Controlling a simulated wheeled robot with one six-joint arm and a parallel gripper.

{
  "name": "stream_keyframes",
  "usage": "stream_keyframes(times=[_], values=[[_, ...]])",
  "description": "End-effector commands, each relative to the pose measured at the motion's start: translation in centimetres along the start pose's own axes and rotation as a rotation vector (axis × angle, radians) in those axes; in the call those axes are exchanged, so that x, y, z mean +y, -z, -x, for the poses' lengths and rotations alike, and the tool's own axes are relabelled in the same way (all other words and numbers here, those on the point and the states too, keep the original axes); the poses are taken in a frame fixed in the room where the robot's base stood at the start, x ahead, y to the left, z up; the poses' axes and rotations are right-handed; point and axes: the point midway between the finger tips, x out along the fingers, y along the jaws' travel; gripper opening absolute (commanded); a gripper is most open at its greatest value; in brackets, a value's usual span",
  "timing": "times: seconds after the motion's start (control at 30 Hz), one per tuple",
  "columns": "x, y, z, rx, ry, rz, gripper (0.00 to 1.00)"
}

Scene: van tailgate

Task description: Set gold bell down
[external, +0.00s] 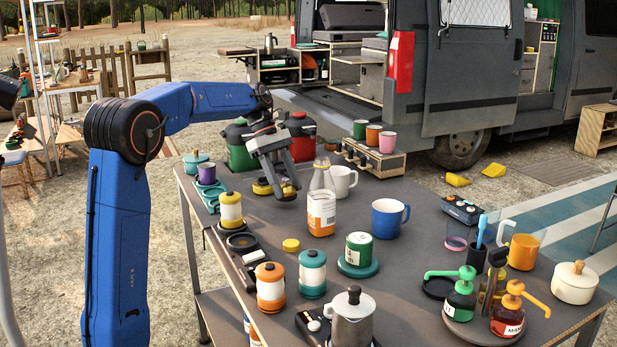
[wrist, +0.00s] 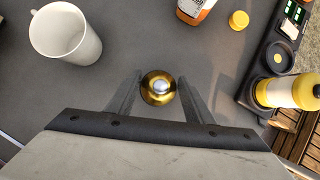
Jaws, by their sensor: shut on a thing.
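The gold bell (wrist: 158,88), a gold dome with a silver knob, sits between the two fingers of my gripper (wrist: 157,98) in the wrist view. My gripper is shut on it. In the external view my gripper (external: 278,190) points down over the far left part of the grey table (external: 400,265). The bell (external: 262,187) shows there as a gold patch partly hidden by a finger. I cannot tell whether its base touches the table.
A white mug (wrist: 65,33), an orange-labelled bottle (wrist: 196,9) and a yellow lid (wrist: 238,20) stand around my gripper. A yellow-and-white jar (wrist: 285,91) is at the right in the wrist view. Bare table lies between the mug and the bottle. The table front is crowded.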

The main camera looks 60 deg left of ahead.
Motion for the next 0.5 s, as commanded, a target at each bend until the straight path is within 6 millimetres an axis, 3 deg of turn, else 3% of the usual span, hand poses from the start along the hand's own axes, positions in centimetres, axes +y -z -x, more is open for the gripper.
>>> stream_keyframes(times=[0.17, 0.5], values=[[0.0, 1.1, -1.9, 0.000, 0.001, 0.001, 0.21], [0.0, 1.2, -2.1, 0.000, 0.000, 0.001, 0.21]])
